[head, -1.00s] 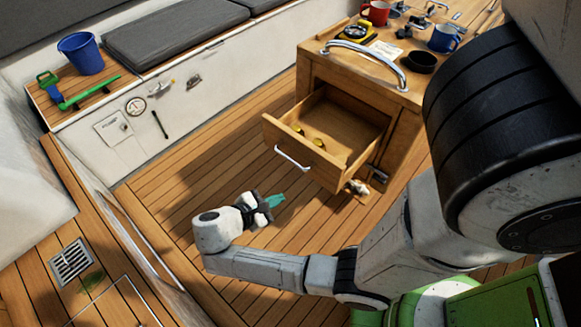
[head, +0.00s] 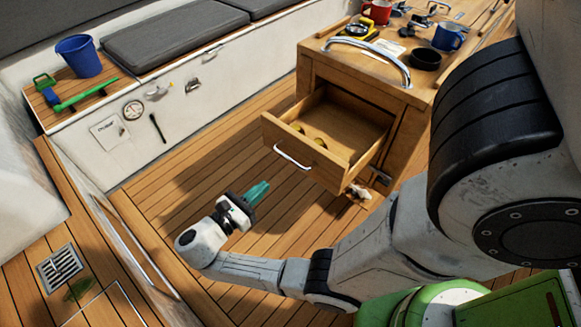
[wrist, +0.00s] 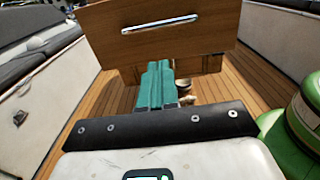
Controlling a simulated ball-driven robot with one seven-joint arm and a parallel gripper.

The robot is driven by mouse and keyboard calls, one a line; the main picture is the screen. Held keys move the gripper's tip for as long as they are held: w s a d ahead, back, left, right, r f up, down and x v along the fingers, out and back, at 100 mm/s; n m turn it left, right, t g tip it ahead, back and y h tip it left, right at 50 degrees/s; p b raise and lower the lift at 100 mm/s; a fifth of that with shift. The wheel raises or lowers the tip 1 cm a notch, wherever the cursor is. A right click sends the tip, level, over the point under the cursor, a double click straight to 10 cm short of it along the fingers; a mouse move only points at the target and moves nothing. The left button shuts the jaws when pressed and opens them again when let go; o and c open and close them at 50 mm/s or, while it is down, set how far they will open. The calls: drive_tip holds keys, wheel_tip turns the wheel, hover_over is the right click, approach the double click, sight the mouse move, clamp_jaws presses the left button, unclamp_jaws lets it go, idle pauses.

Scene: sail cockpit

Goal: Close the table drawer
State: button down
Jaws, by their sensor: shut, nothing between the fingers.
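The table drawer (head: 306,154) stands pulled out of the wooden table (head: 400,92). It has a silver bar handle on its front, and small yellow items lie inside. My gripper (head: 258,192), with teal fingers, is shut and empty. It is in front of the drawer and to the lower left of its handle (head: 292,158), apart from it. In the wrist view the drawer front (wrist: 180,42) is straight ahead, with the handle (wrist: 160,24) above the closed fingertips (wrist: 157,68). The drawer's inside is hidden in that view.
Mugs, a compass and a dark bowl (head: 425,59) are on the tabletop. A small pale object (head: 360,192) lies on the floor below the drawer. A bench with a blue bucket (head: 79,56) runs along the left. The plank floor left of the drawer (head: 190,160) is clear.

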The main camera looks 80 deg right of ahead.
sight(298, 158)
drive_tip(key=b+x, duration=0.1)
drive_tip(key=x, duration=1.1)
drive_tip(key=shift+s+d, duration=0.15)
drive_tip(key=shift+d, duration=0.1)
drive_tip(key=b+x, duration=0.4)
drive_tip(key=x, duration=2)
drive_tip(key=shift+d+f, duration=0.1)
drive_tip(key=shift+d, duration=0.25)
drive_tip(key=shift+s+d+b, duration=0.3)
drive_tip(key=shift+s+d, duration=0.05)
drive_tip(key=shift+d, duration=0.15)
drive_tip(key=shift+d+r, duration=0.1)
drive_tip(key=shift+r, duration=0.15)
